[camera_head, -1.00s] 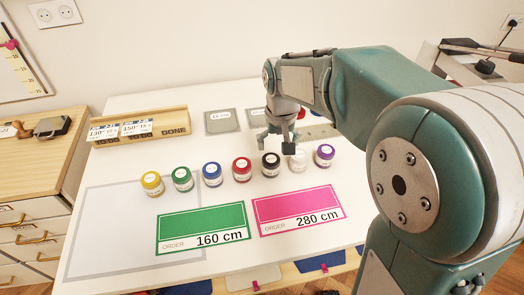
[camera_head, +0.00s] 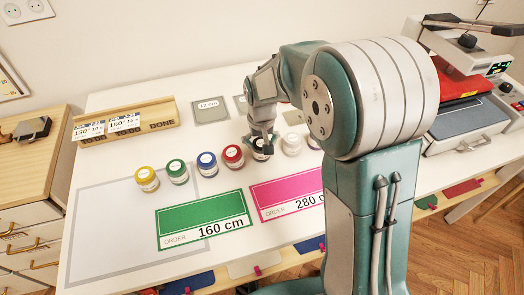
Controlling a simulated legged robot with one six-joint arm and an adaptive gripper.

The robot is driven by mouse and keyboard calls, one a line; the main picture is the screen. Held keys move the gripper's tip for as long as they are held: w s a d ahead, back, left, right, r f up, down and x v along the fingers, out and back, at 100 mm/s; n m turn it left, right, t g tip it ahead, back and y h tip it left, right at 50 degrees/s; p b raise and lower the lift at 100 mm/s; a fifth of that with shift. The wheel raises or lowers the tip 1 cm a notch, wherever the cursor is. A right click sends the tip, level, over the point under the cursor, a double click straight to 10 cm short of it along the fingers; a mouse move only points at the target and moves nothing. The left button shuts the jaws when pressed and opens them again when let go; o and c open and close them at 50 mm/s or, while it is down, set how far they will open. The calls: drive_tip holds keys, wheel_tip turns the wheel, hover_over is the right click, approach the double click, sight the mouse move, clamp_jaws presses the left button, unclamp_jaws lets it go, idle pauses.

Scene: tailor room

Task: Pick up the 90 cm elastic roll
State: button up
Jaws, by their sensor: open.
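Several small elastic rolls with white labelled tops stand upright in a row on the white table: yellow (camera_head: 147,181), green (camera_head: 177,173), blue (camera_head: 207,164), red (camera_head: 233,157), black (camera_head: 261,154), white (camera_head: 291,145) and purple (camera_head: 314,142). The labels are too small to read, so I cannot tell which roll is 90 cm. My gripper (camera_head: 261,139) is open and points down at the black roll, partly hiding its top. I cannot tell whether the fingers touch it. My arm partly hides the purple roll.
A green order card (camera_head: 200,219) marked 160 cm and a pink card (camera_head: 285,196) lie in front of the rolls. A wooden DONE rack (camera_head: 150,124) stands at back left. Grey marked squares (camera_head: 210,109) lie behind. A heat press (camera_head: 468,85) stands at right.

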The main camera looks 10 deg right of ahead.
drive_tip(key=f, duration=0.2)
drive_tip(key=s+d+f, duration=0.1)
drive_tip(key=shift+g, duration=0.3)
drive_tip(key=shift+w+d+f, duration=0.15)
drive_tip(key=shift+w+d, duration=0.15)
drive_tip(key=shift+a, duration=0.2)
drive_tip(key=c, duration=0.9)
drive_tip(key=shift+a, duration=0.15)
drive_tip(key=shift+c, duration=0.5)
drive_tip(key=shift+r, duration=0.2)
